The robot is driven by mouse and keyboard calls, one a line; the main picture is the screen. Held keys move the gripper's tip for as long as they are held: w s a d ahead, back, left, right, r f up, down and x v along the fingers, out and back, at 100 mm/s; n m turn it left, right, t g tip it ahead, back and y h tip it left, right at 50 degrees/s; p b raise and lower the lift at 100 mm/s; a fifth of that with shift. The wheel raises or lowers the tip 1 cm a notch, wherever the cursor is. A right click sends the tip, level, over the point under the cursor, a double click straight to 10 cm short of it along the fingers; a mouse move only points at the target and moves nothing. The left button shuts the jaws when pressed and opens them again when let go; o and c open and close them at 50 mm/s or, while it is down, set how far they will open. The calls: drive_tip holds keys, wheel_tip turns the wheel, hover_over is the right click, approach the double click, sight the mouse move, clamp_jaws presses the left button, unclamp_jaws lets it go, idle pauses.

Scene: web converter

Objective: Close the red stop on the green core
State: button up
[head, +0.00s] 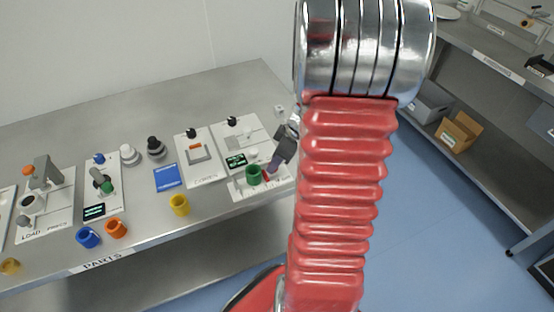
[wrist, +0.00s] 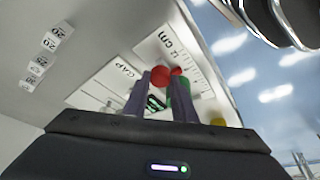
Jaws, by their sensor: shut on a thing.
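The green core (head: 254,175) stands at the front of the right-hand station plate on the bench. The red stop (head: 267,174) shows as a small patch just right of the core, partly hidden by my gripper (head: 276,163). In the wrist view my gripper (wrist: 161,84) has its two dark fingers on either side of the round red stop (wrist: 159,77), shut on it. The green core (wrist: 181,96) is partly hidden behind the right finger there. I cannot tell whether the stop touches the core.
The station plate carries a small dark display (head: 236,160) left of the core. A yellow cup (head: 180,205), an orange cup (head: 116,229) and a blue cup (head: 88,237) stand near the front edge. A blue pad (head: 166,178) lies between stations. My arm hides the bench's right end.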

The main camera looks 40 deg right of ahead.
drive_tip(key=o, duration=0.8)
drive_tip(key=shift+r, duration=0.1)
drive_tip(key=v, duration=1.3)
drive_tip(key=shift+s+r, duration=0.2)
drive_tip(key=shift+s, duration=0.05)
drive_tip(key=shift+d, duration=0.1)
